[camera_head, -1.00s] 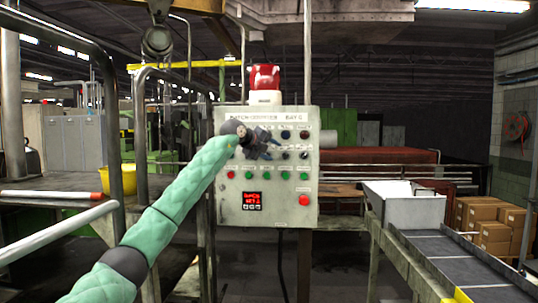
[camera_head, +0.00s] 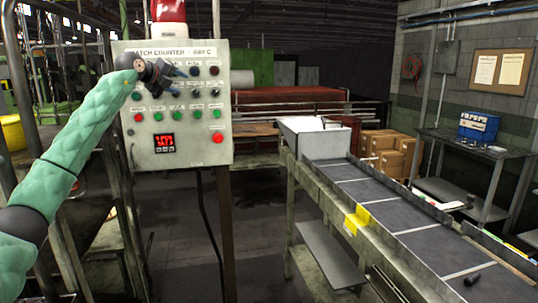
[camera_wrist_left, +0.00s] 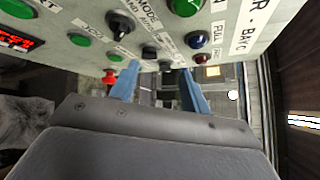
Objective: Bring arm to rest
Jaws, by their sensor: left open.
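My left arm comes in from the left in a green padded sleeve. Its gripper (camera_head: 182,82) is in front of the grey batch counter panel (camera_head: 190,143), over the upper left part of its face. In the left wrist view the two blue fingers of this gripper (camera_wrist_left: 160,86) stand apart with nothing between them. The panel's face (camera_wrist_left: 225,12) runs close along the top of that view, with green buttons, dark knobs and a red button. I cannot tell whether the fingers touch it. My right gripper is not in view.
A red beacon (camera_head: 168,12) sits on top of the panel. A conveyor (camera_head: 400,212) with a pale hopper (camera_head: 316,140) runs down to the right. A dark table (camera_head: 468,146) with a blue box (camera_head: 479,126) stands at the right. Floor shows between panel and conveyor.

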